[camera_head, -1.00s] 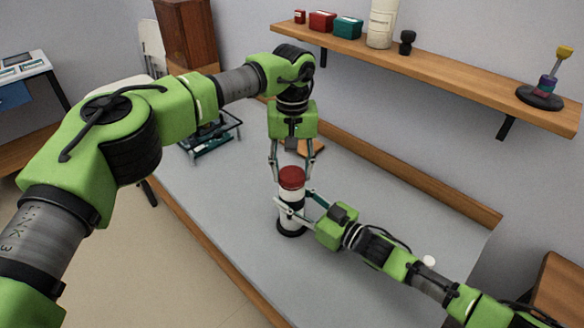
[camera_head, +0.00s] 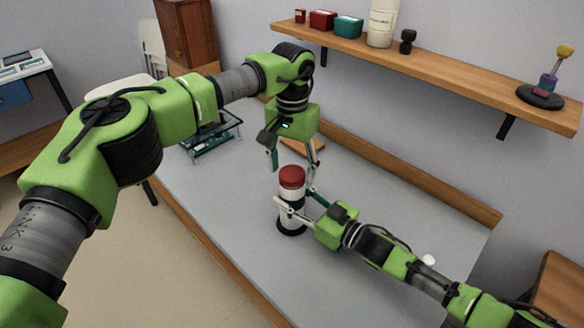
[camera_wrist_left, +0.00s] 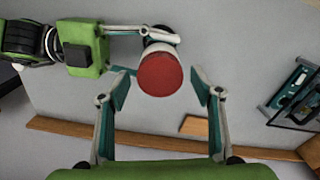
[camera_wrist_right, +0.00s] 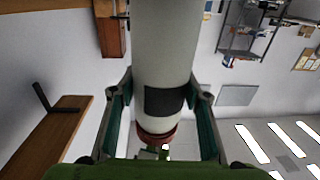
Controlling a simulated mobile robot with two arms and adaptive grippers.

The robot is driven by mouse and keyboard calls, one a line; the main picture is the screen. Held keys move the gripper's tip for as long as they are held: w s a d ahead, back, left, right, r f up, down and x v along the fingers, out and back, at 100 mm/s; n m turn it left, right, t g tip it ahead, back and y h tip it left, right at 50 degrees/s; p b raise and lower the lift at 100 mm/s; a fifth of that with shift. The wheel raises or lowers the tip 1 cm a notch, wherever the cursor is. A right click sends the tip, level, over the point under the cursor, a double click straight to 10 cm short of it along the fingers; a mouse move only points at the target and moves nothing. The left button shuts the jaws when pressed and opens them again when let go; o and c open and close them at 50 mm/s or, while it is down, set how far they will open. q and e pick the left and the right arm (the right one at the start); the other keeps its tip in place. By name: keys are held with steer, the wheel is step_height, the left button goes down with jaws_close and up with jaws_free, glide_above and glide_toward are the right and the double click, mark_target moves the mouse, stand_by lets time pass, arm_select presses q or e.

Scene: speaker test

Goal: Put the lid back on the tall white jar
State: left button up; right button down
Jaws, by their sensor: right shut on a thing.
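The tall white jar (camera_head: 291,206) stands upright on the grey table, with a dark band at its base. It also shows in the right wrist view (camera_wrist_right: 165,50), with a dark patch on its side. The red lid (camera_head: 291,177) sits on top of the jar; it also shows in the left wrist view (camera_wrist_left: 159,74) and the right wrist view (camera_wrist_right: 156,134). My left gripper (camera_head: 293,173) points down above the jar, open, its fingers on either side of the lid with gaps between. My right gripper (camera_head: 293,207) is shut on the jar's body from the right.
A teal-and-black rack (camera_head: 210,140) and a flat wooden piece (camera_head: 314,147) lie behind the jar. A wall shelf (camera_head: 450,80) holds a red box (camera_head: 322,22), a teal box (camera_head: 348,28) and a white canister (camera_head: 382,24). The table's right part is mostly clear.

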arm_select(q)
steer(key=shift+r, duration=2.25)
steer(key=shift+c, duration=0.3)
